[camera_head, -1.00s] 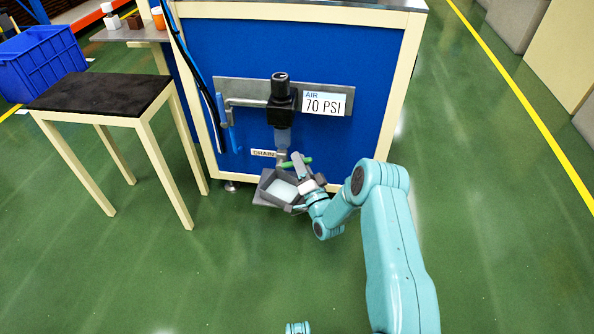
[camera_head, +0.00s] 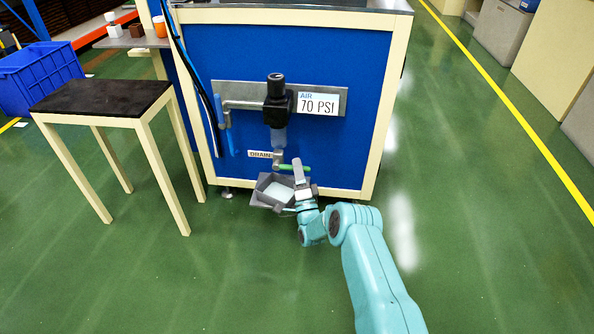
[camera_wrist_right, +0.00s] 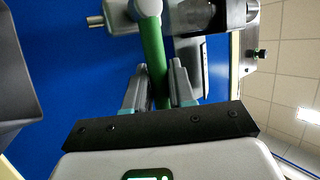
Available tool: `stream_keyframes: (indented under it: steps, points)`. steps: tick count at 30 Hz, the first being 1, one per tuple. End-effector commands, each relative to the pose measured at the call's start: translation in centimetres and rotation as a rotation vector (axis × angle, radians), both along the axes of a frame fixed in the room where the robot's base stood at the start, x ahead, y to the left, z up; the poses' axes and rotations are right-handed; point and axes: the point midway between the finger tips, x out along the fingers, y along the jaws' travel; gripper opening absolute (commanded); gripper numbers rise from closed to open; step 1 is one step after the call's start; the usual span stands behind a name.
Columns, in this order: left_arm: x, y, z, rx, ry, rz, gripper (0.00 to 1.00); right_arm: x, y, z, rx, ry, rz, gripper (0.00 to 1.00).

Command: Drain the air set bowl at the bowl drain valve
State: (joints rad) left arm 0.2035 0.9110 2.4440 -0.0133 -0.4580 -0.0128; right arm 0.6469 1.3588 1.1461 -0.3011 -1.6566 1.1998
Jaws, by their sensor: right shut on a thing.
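The air set (camera_head: 277,100) is mounted on the blue panel, with its clear grey bowl (camera_head: 279,137) hanging below. The bowl drain valve (camera_head: 278,160) sits under the bowl beside the DRAIN label (camera_head: 259,154). Its green lever (camera_head: 290,167) points sideways to the right. My right gripper (camera_head: 299,172) is shut on the lever; the right wrist view shows its two fingers (camera_wrist_right: 160,85) on either side of the green lever (camera_wrist_right: 153,50). A grey catch tray (camera_head: 258,198) with a pale inside is below the valve. My left gripper is not in view.
A 70 PSI sign (camera_head: 318,103) is right of the air set. A black-topped stand (camera_head: 100,97) is at left, with a blue crate (camera_head: 40,80) behind it. Blue hoses (camera_head: 190,75) run down the panel's left side. The green floor (camera_head: 450,200) at right is clear.

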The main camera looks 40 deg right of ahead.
Motion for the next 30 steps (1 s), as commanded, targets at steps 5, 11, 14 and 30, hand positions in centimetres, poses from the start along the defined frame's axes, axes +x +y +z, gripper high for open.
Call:
stream_keyframes:
  steps: [5, 11, 14, 30]
  points:
    - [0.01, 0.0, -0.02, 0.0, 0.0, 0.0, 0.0, 0.02, 0.01, -0.19, 0.006, -0.007, 0.005, 0.0]
    - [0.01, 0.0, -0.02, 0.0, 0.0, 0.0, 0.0, -0.03, -0.03, -0.15, 0.007, -0.006, 0.006, 0.0]
    - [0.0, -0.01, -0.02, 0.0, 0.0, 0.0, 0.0, -0.06, -0.02, -0.14, 0.008, -0.005, 0.006, 0.0]
    - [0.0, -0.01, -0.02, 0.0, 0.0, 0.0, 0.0, -0.33, 0.45, -0.59, 0.006, -0.006, 0.004, 0.45]
